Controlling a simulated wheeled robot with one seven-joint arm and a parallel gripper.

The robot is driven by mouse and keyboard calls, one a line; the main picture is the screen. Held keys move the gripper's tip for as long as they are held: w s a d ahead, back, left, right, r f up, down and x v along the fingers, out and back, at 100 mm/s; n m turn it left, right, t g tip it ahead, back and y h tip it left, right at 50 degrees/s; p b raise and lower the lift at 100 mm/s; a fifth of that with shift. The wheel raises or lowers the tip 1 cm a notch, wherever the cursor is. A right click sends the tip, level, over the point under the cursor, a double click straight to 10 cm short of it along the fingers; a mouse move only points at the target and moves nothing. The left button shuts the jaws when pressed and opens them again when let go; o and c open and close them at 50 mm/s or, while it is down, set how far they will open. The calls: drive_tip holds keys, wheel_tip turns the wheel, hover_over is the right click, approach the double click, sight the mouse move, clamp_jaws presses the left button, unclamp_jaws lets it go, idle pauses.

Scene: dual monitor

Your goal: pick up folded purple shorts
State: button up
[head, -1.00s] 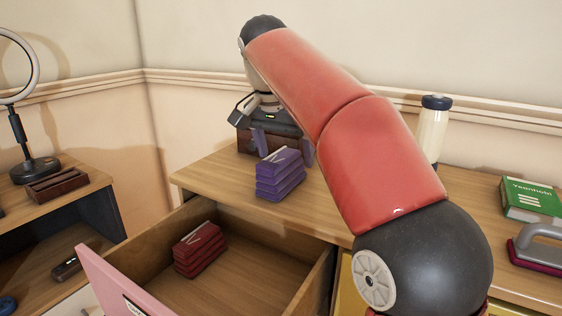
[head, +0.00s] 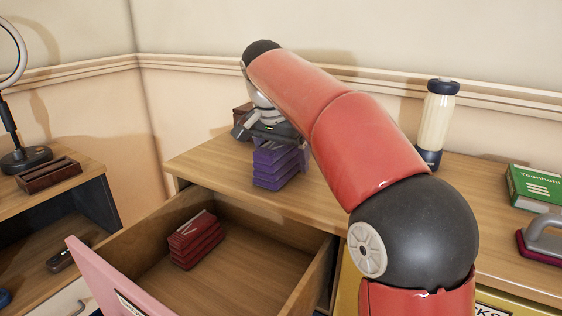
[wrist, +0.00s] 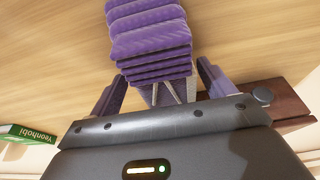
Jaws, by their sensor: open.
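The folded purple shorts (head: 275,174) lie as a neat stack on the wooden dresser top, behind the open drawer. In the wrist view the purple stack (wrist: 150,35) shows at the top, with its near end reaching between the finger tips. My gripper (head: 280,150) is low over the far part of the stack and hides some of it. In the wrist view my gripper (wrist: 160,85) is open, one finger on each side of the stack's near end, with gaps beside it. Whether anything touches is unclear.
Folded dark red cloths (head: 195,240) lie in the open pink-fronted drawer (head: 105,285). A dark wooden box (head: 241,112) stands behind my gripper. A cream bottle (head: 436,120), a green book (head: 536,188) and a grey-handled object (head: 545,232) are on the right.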

drive_tip(key=c, duration=1.1)
drive_tip(key=shift+r, duration=0.15)
